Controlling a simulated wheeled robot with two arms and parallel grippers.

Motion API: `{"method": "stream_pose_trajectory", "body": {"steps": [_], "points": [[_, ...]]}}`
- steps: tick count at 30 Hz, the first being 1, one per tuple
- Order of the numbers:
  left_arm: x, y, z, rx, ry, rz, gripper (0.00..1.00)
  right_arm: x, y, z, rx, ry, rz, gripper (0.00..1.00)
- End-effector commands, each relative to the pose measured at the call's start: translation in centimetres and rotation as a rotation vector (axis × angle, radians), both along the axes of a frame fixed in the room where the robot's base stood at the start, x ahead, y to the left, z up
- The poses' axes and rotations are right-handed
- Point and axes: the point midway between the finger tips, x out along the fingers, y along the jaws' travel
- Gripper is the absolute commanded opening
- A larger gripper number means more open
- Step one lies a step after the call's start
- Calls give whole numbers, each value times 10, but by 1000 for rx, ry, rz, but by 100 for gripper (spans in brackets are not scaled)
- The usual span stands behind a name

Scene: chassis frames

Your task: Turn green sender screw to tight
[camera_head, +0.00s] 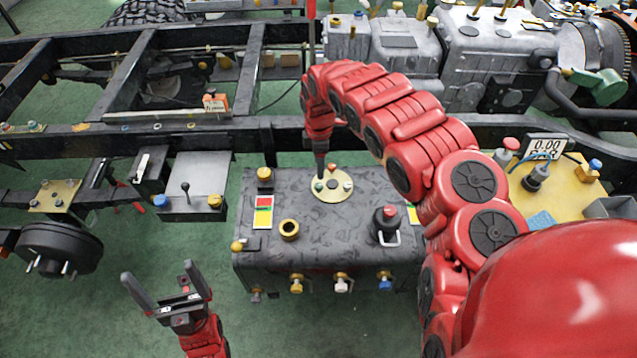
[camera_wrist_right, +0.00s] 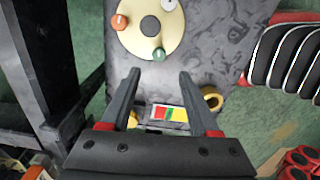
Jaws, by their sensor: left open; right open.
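The green sender screw (camera_wrist_right: 159,54) is a small round knob on the edge of a cream round plate (camera_wrist_right: 146,42). The plate sits on the dark grey tank (camera_head: 300,240), and an orange screw (camera_wrist_right: 120,21) and a white screw (camera_wrist_right: 168,4) share it. My right gripper (camera_wrist_right: 160,72) is open and empty. In the right wrist view the green screw shows just beyond its fingertips, between their lines; I cannot tell the height gap. In the head view this gripper is edge-on beside the plate (camera_head: 331,199). My left gripper (camera_head: 157,269) is open and empty, left of the tank.
A red, yellow and green label (camera_head: 263,212), a brass ring (camera_head: 289,229) and a black cap with a handle (camera_head: 386,225) sit on the tank. A chassis rail (camera_head: 100,139) runs behind it.

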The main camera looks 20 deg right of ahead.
Motion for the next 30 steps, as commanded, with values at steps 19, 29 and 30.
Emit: {"method": "stream_pose_trajectory", "body": {"steps": [19, 29, 30], "points": [[0, 0, -1, 0, 0, 0, 100, 1, 1, -90, 2, -5, 0, 62], [0, 0, -1, 0, 0, 0, 100, 1, 0, -92, -1, -4, 0, 62], [0, 0, -1, 0, 0, 0, 100, 1, 0, -92, -1, -4, -1, 58]]}}
